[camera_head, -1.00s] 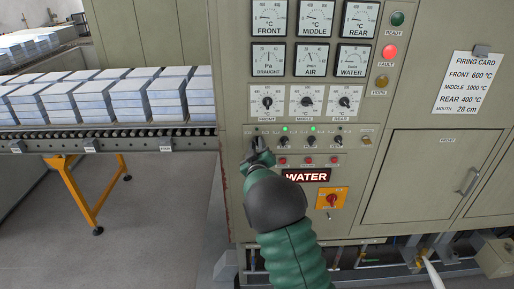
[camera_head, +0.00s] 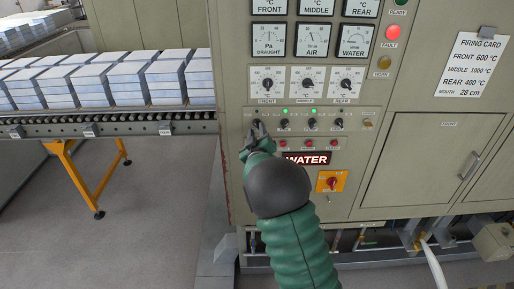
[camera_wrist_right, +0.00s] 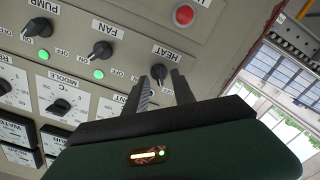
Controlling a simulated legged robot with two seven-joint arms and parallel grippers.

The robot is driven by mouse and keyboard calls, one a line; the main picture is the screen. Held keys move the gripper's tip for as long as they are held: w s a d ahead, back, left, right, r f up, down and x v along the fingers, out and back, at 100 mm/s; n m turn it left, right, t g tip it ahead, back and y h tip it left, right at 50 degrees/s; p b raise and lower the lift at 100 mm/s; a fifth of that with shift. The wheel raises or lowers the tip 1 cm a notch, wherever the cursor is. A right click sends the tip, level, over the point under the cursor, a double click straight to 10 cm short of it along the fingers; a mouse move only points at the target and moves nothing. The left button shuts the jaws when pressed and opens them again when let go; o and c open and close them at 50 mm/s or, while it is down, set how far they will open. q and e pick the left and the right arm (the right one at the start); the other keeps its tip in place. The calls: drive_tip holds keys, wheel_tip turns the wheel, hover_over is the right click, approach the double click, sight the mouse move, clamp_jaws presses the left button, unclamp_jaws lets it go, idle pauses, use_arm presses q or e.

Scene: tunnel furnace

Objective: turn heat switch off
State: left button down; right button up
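The heat switch (camera_wrist_right: 158,75) is a black knob at the left end of the switch row. In the right wrist view it lies just beyond and between my right gripper's fingertips (camera_wrist_right: 163,80), with a gap between the fingers. In the head view my right gripper (camera_head: 258,130) is at this switch and largely covers it. No lit lamp shows at the heat switch; one finger may hide it. The fan switch (camera_wrist_right: 100,50) and pump switch (camera_wrist_right: 38,28) each have a lit green lamp. My left gripper is not in view.
A red button (camera_wrist_right: 184,15) sits close to the heat switch. Dials (camera_head: 307,84) are above the row, and a lit WATER sign (camera_head: 306,159) and red-yellow rotary switch (camera_head: 332,182) below. The roller conveyor (camera_head: 110,127) with stacked blocks is at left.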

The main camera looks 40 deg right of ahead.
drive_tip(key=b+v, duration=0.2)
drive_tip(key=v, duration=1.2)
drive_tip(key=shift+a, duration=0.25)
drive_tip(key=shift+s+d+f, duration=0.1)
